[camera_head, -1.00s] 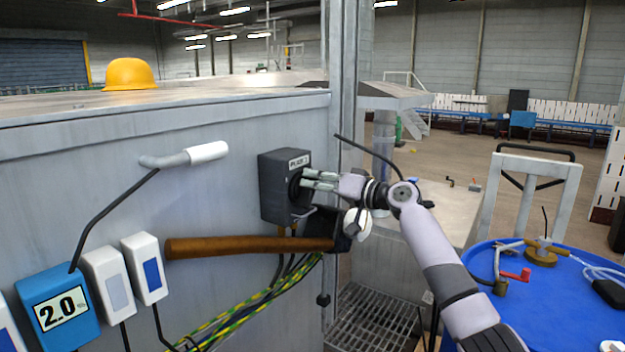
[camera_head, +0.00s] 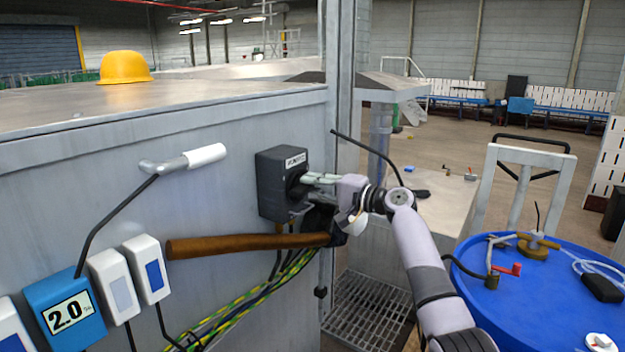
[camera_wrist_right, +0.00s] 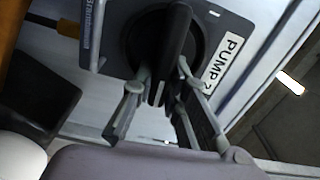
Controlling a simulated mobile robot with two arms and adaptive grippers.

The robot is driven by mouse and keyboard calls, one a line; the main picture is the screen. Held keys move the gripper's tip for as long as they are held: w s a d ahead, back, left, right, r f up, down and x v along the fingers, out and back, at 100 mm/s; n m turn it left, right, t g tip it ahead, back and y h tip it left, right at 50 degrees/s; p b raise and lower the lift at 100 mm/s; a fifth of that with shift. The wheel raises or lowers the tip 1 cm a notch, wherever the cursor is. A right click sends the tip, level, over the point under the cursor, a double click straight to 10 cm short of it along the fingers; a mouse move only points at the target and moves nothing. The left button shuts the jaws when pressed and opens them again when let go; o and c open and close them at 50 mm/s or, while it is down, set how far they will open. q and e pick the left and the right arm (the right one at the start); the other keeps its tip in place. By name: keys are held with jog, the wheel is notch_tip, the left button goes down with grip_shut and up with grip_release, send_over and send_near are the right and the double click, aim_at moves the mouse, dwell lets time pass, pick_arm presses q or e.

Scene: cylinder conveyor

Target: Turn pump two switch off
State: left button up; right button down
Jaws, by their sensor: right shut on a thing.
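The pump two switch is a dark grey box (camera_head: 270,190) on the side of the grey metal cabinet, with a white label at its top. In the right wrist view the label (camera_wrist_right: 223,65) reads "PUMP 2", and a black rotary knob (camera_wrist_right: 172,40) stands out of a round dark base. My right gripper (camera_head: 305,179) reaches the knob from the right. In the wrist view its two fingers (camera_wrist_right: 162,82) are on either side of the knob, shut on it. The fingers partly hide the knob in the head view. My left gripper is not in view.
A brown bar (camera_head: 235,245) and yellow-green cables (camera_head: 265,300) are just below the switch. A white-tipped lever (camera_head: 205,156) and a blue 2.0 box (camera_head: 66,310) are to the left. A blue round table (camera_head: 550,310) with parts stands at right.

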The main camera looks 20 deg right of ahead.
jog(key=shift+f+m, duration=0.1)
jog(key=shift+m, duration=0.4)
jog(key=c, duration=1.6)
grip_release()
jog(key=shift+d, duration=0.1)
jog(key=v, duration=1.2)
